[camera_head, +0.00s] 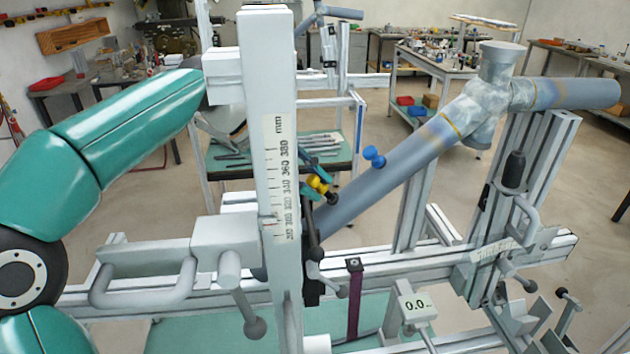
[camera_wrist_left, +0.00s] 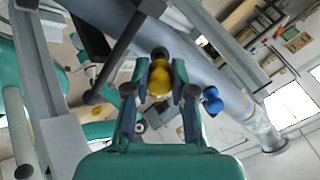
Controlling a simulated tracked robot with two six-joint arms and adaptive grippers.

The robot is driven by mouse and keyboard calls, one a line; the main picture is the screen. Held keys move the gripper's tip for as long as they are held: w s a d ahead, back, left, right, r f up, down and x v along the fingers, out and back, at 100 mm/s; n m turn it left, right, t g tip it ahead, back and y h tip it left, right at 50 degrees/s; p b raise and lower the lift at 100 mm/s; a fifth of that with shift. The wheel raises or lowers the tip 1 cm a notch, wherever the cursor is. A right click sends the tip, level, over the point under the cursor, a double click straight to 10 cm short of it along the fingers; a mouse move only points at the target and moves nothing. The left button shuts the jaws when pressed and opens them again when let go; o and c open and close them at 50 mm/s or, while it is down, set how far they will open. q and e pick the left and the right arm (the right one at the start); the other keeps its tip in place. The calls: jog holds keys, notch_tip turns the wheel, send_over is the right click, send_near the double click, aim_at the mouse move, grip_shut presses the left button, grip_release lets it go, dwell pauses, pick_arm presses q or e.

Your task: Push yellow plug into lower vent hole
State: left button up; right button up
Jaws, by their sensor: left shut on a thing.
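The yellow plug (camera_head: 320,184) is between the fingers of my left gripper (camera_head: 318,179), close beside the lower part of the grey-blue sloping tube (camera_head: 400,163). In the left wrist view, the green fingers of the left gripper (camera_wrist_left: 160,92) are shut on the yellow plug (camera_wrist_left: 159,78), whose far end points at the tube (camera_wrist_left: 190,62). The lower vent hole is not visible, and I cannot tell whether the plug touches the tube. A blue plug (camera_head: 374,157) sits on the tube farther up; it also shows in the left wrist view (camera_wrist_left: 211,100). My right gripper is out of view.
A tall pale post with a scale (camera_head: 268,130) stands just left of the plug and hides much of my left arm. Black clamp levers (camera_head: 312,235) are close below the plug. A jig rail (camera_head: 390,265) runs underneath. A tool cart (camera_head: 320,158) stands behind.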

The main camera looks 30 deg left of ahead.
pick_arm(q)
jog(key=shift+b+x, duration=0.6)
jog(key=shift+x, duration=0.3)
jog(key=shift+d+f, duration=0.25)
jog(key=shift+f, duration=0.1)
dwell(0.4)
jog(key=o, duration=0.9)
jog(key=shift+v, duration=4.1)
jog(key=shift+w, duration=0.1)
